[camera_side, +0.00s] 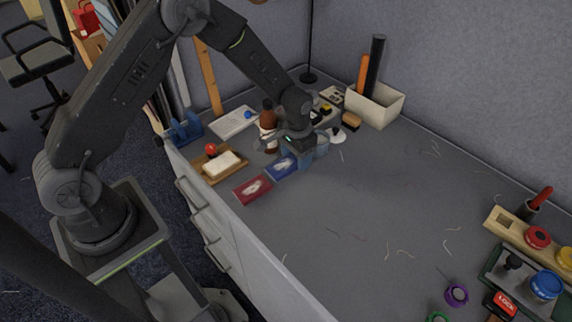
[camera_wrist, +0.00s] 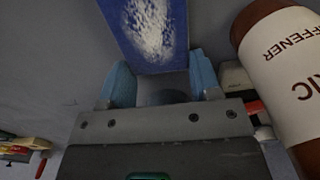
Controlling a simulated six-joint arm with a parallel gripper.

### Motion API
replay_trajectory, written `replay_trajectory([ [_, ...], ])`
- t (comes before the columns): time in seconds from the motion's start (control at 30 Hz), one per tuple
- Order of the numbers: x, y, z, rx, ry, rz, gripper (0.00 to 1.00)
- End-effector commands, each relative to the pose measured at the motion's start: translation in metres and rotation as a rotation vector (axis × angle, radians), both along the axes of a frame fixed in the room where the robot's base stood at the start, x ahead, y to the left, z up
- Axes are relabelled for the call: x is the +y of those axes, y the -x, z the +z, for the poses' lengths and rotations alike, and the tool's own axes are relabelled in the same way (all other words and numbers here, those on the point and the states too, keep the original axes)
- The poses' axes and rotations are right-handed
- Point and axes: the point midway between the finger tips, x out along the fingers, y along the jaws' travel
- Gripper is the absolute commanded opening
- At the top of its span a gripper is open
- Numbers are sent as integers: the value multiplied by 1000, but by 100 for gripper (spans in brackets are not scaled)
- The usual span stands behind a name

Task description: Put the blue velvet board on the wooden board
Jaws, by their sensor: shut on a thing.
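The blue velvet board (camera_side: 281,168) is a small flat blue panel with a pale patch. Its near end is between the light blue fingers of my gripper (camera_side: 294,157), which is shut on it. In the wrist view the board (camera_wrist: 152,28) extends up from between the fingers of my gripper (camera_wrist: 160,80). It is low over the table; whether it touches the cloth I cannot tell. The wooden board (camera_side: 208,174) lies to the left, apart from it, with a cream block on top and a red ball at its back edge.
A red board (camera_side: 252,189) lies close to the blue one, front left. A brown bottle (camera_side: 268,129) stands just behind my gripper; its labelled side (camera_wrist: 285,55) is close in the wrist view. A white board (camera_side: 234,122) lies behind. The table's middle is mostly clear, with loose threads.

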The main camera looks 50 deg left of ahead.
Motion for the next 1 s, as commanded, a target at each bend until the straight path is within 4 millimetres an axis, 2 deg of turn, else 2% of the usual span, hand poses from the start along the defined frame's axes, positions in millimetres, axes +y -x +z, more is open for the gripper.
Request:
replay_trajectory([
  [0.17,0,-1,6,-2,0,0,34],
  [0.27,0,-1,20,-4,0,0,34],
  [0.5,0,-1,68,-4,1,0,34],
  [0.77,0,-1,109,-5,1,0,34],
  [1.0,0,-1,167,-6,1,0,34],
])
